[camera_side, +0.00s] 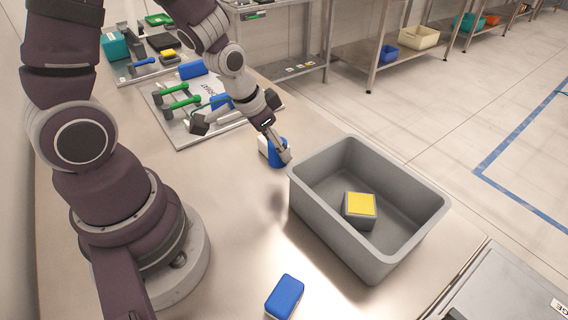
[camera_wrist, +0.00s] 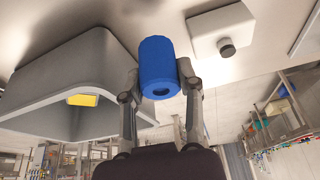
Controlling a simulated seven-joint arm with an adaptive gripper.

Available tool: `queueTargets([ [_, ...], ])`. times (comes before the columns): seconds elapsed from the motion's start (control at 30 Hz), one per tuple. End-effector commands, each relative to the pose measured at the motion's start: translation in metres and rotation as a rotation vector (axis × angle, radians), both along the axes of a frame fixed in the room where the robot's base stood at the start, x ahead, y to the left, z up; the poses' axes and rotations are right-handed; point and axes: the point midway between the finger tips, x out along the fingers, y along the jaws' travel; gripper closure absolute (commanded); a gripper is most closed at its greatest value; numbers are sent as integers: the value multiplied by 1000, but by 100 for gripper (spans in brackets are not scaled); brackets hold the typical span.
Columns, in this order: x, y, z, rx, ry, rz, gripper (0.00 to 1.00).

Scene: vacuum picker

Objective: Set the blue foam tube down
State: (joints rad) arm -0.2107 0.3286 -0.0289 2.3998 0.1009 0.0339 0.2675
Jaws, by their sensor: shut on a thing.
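The blue foam tube (camera_wrist: 158,66) is a short, thick cylinder with a hole in its end. In the wrist view my gripper (camera_wrist: 160,85) is shut on it, one finger on each side. In the side view the tube (camera_side: 278,152) is held by my gripper (camera_side: 280,156), just left of the grey bin's far left corner. From these frames I cannot tell whether the tube touches the table.
The grey bin (camera_side: 328,143) holds a grey block with a yellow top (camera_side: 360,205). A white box (camera_wrist: 222,28) with a dark knob is close to the tube. A blue block (camera_side: 285,296) lies at the front. Trays with green-handled tools (camera_side: 180,95) lie behind.

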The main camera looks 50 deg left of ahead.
Motion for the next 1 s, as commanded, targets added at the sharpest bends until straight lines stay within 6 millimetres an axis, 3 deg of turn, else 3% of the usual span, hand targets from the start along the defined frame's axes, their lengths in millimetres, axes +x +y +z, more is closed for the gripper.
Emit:
queueTargets([
  [0.17, -16, 27, -1, 2, 1, 326, 90],
  [0.37, -42, 75, 5, 4, -2, 995, 90],
  [0.5, -69, 106, 16, 3, -3, 1543, 90],
  [0.63, -90, 123, 27, 2, -5, 1957, 90],
  [0.77, -102, 129, 29, 4, 0, 2169, 90],
  [1.0, -104, 130, -11, 9, 4, 2205, 90],
])
